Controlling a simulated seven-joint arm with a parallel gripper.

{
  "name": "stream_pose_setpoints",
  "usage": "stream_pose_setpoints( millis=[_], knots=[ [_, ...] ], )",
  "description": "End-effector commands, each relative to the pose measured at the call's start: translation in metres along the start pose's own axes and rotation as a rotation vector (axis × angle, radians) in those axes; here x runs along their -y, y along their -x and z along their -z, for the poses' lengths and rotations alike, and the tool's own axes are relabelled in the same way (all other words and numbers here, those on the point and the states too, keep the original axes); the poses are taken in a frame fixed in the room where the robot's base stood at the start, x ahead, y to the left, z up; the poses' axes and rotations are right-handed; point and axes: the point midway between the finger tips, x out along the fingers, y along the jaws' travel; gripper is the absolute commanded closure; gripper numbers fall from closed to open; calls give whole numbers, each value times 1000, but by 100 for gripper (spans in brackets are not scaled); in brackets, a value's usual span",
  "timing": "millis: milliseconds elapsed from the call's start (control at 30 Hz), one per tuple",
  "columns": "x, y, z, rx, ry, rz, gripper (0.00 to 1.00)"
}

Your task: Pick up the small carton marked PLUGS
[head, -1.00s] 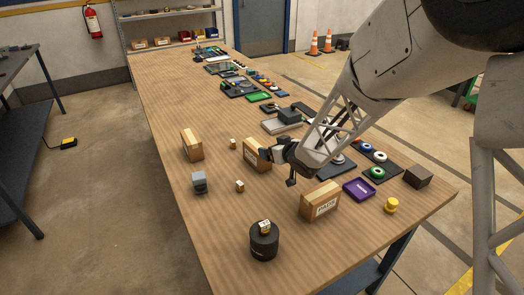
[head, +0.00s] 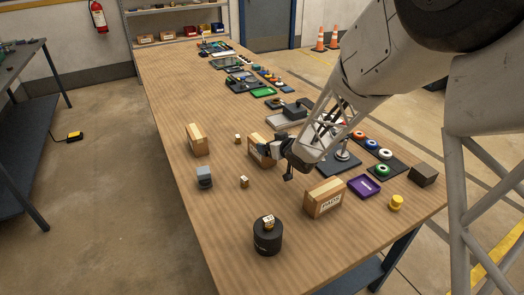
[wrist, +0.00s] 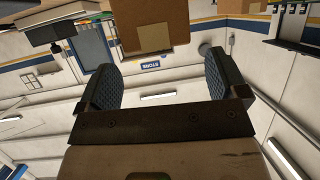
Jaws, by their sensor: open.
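No marking in view is readable as PLUGS. A carton (head: 257,157) stands mid-table, partly hidden behind my gripper (head: 274,158). A second carton (head: 196,140) stands to its left. A third carton (head: 324,199), nearer the front, has a printed label that looks like PADS or PACK. Tiny cartons stand on the table (head: 237,139), (head: 243,182) and on a black cylinder (head: 268,221). In the wrist view my gripper (wrist: 160,80) is open, with a plain brown carton (wrist: 152,28) beyond and between the fingers.
A grey block (head: 204,178) stands left. The black cylinder (head: 267,239) is near the front. A purple tray (head: 364,187), a yellow piece (head: 396,202) and a dark box (head: 423,175) lie right. Parts and trays line the right and far table. The front left is clear.

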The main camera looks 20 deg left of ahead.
Motion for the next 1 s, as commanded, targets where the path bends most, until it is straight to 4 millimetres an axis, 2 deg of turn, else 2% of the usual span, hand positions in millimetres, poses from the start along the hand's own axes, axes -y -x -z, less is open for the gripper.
stream_pose_setpoints(
  millis=[467,1000],
  knots=[
    [0,-5,0,0,1,0,8],
    [1,-49,-2,0,0,0,8]
  ],
)
